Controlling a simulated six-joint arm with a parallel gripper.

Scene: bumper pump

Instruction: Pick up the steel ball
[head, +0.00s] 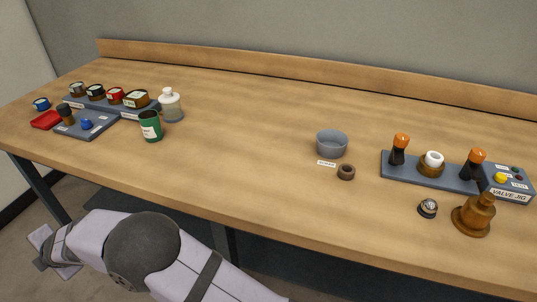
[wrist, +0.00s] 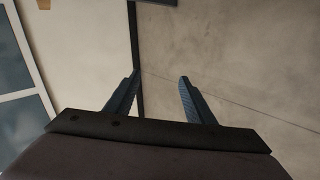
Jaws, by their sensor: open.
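A small round silver-and-dark thing (head: 428,208), which looks like the steel ball in or on a dark ring, sits near the front edge at the right of the table. It is too small to tell how it is seated. My gripper (wrist: 159,79) is open and empty in the wrist view, facing bare floor and wall. In the head view my gripper (head: 41,249) is at the lower left, off the table's front edge and far from the ball.
A brown bell-shaped part (head: 474,216) stands just right of the ball. The valve jig (head: 452,178) with orange-topped clamps is behind it. A grey bowl (head: 332,144) and brown ring (head: 346,172) lie left. Jars, bottles and trays fill the far left; the table's middle is clear.

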